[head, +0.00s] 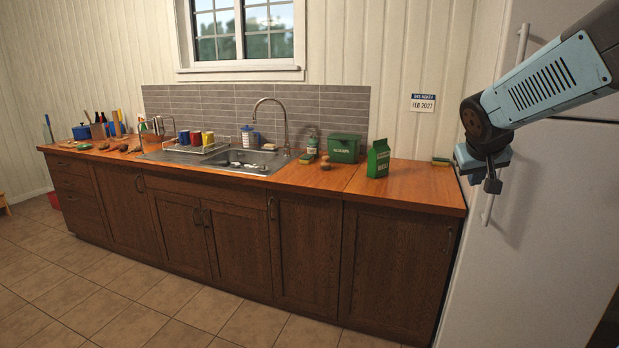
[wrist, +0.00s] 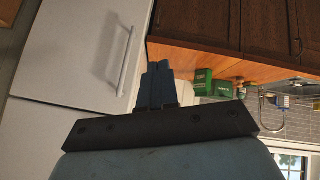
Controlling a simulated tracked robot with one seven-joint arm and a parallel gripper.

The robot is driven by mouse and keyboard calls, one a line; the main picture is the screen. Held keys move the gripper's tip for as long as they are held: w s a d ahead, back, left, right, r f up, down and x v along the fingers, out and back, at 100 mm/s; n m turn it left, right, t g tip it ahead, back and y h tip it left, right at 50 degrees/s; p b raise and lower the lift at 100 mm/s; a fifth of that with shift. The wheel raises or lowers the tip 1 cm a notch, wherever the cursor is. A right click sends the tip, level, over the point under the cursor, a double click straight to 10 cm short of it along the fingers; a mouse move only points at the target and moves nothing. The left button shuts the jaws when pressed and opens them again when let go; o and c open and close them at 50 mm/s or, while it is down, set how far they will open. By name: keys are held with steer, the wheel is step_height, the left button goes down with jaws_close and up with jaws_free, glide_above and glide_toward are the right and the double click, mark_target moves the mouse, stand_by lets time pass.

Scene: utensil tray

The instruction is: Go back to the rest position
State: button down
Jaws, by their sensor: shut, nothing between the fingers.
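My gripper (head: 492,186) hangs at the right of the head view, in front of the white fridge and to the right of the counter's end. Its fingers are shut with nothing between them. In the wrist view the closed fingers (wrist: 157,84) point up the picture, with the fridge to the left and the counter to the right. They appear to touch nothing.
The wooden counter (head: 420,187) carries a green carton (head: 378,158), a green box (head: 344,148), a sink (head: 245,160), a rack with colored cups and several utensils. The white fridge (head: 540,230) with its handle (head: 488,210) stands close to my arm. The tiled floor (head: 110,290) in front is clear.

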steer(key=s+a+f+g+y, duration=0.1)
steer(key=s+a+y, duration=0.1)
steer(key=s+a, duration=0.4)
steer(key=s+a+f+y, duration=0.2)
steer(key=s+a, duration=0.4)
steer(key=s, duration=0.8)
steer(key=shift+s+a+n+g, duration=0.15)
steer(key=shift+a+n+g, duration=0.25)
